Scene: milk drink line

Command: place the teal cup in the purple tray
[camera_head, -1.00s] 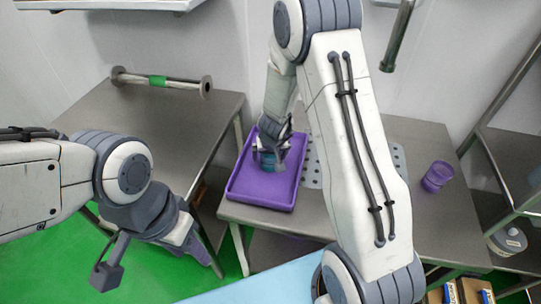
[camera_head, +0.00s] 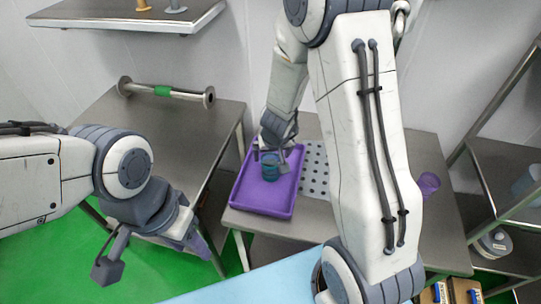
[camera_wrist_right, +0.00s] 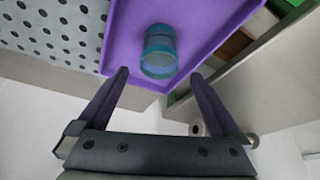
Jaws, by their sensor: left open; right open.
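The teal cup (camera_head: 269,168) stands in the purple tray (camera_head: 262,207) on the right-hand steel table. In the right wrist view the cup (camera_wrist_right: 159,50) rests on the floor of the tray (camera_wrist_right: 205,22), inside its rim. My right gripper (camera_head: 272,158) is open just above and behind the cup. In the right wrist view the open fingers (camera_wrist_right: 157,78) have the cup beyond their tips, with nothing between them. My left gripper (camera_head: 150,258) is open and empty over the green floor at the left, partly seen.
A purple cup (camera_head: 428,184) stands on the right of the table, partly behind my right arm. A perforated plate (camera_head: 315,170) lies beside the tray. The left table (camera_head: 165,125) holds a metal pipe (camera_head: 165,91). A shelf rack (camera_head: 505,165) stands at the right.

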